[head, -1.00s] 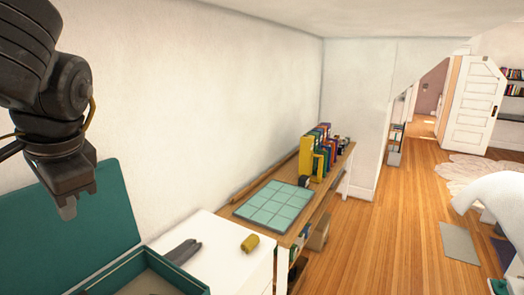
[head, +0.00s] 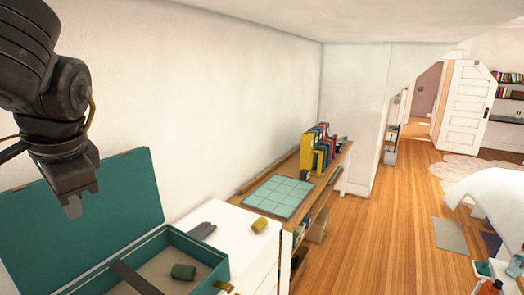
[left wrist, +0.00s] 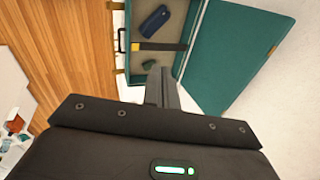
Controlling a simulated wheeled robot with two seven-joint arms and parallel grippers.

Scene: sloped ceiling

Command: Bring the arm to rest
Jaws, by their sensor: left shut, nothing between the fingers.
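My left gripper (head: 73,207) hangs at the left of the head view, in front of the open lid of a teal case (head: 208,247). Its fingers are shut with nothing between them. In the left wrist view the shut fingers (left wrist: 160,88) point towards the open case (left wrist: 196,75). A dark blue object (left wrist: 155,20) and a dark strip (left wrist: 160,46) also lie in the case. My right gripper is not in view.
Wooden floor (head: 370,240) lies open to the right.

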